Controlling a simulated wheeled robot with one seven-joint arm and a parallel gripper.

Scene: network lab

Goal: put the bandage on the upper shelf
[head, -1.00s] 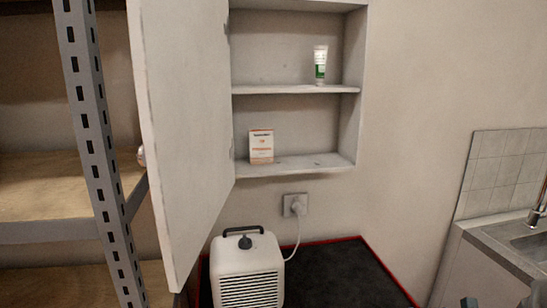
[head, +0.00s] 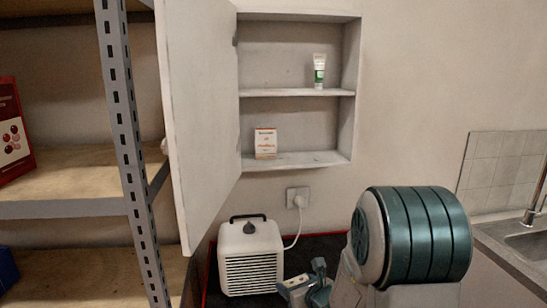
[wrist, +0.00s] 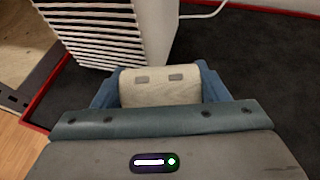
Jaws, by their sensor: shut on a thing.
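The bandage, a cream roll with two small grey clips, shows in the wrist view (wrist: 160,94) between the blue fingers of my gripper (wrist: 158,84), which is shut on it. In the head view my gripper (head: 308,289) is low, right of the heater and well below the wall cabinet; the bandage shows there (head: 296,284), partly hidden by the fingers. The white cabinet's door (head: 200,120) stands open to the left. Its upper shelf (head: 280,93) holds a white and green tube (head: 319,72) towards the right; its left and middle are bare.
A white and orange box (head: 265,144) stands on the cabinet's lower level (head: 310,160). A white heater (head: 250,262) stands below, plugged into a wall socket (head: 298,197). Metal shelving (head: 125,130) with a red box (head: 12,130) is left; a sink (head: 530,243) is right.

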